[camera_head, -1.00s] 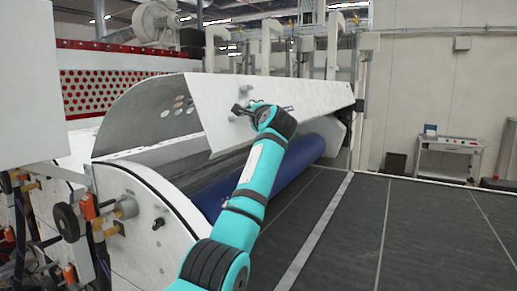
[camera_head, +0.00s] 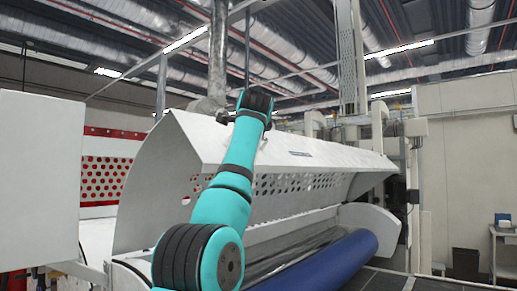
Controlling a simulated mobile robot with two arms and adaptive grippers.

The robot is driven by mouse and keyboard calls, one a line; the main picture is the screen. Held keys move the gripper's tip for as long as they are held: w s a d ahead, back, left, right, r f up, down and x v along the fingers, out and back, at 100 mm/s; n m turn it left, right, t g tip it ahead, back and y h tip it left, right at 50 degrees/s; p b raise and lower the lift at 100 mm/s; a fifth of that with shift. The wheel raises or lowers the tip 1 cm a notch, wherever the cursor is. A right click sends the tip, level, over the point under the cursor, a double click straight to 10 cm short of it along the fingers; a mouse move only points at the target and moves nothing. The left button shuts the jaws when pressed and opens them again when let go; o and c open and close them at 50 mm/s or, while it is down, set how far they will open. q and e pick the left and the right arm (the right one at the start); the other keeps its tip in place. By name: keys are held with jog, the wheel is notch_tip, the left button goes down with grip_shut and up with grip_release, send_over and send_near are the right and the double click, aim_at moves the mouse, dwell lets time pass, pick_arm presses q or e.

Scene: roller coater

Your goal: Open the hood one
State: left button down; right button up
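The white hood (camera_head: 330,163) of the roller coater stands raised and tilted back, its perforated inner face and curved left side panel (camera_head: 150,190) showing. The opening below it is wide, and the blue roller (camera_head: 330,262) lies under it. My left arm reaches up from the bottom of the view across the hood. My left gripper (camera_head: 232,114) is at the hood's upper front edge, at its left part. Its fingers are mostly hidden behind my wrist, so I cannot tell its opening or whether it grips a handle. My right gripper is not in view.
A white machine panel (camera_head: 38,180) stands close at the left, with a red perforated guard (camera_head: 103,170) beside it. A grey post (camera_head: 412,170) stands at the hood's right end. A small table (camera_head: 504,250) is at the far right.

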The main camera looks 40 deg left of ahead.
pick_arm(q)
jog(key=shift+r, duration=0.2)
jog(key=c, duration=1.6)
grip_release()
jog(key=shift+c, duration=0.2)
jog(key=shift+d, duration=0.1)
jog(key=shift+s+d+r, duration=0.1)
jog(key=shift+s+d, duration=0.1)
jog(key=shift+s, duration=0.15)
jog(key=v, duration=1.1)
jog(key=shift+d, duration=0.2)
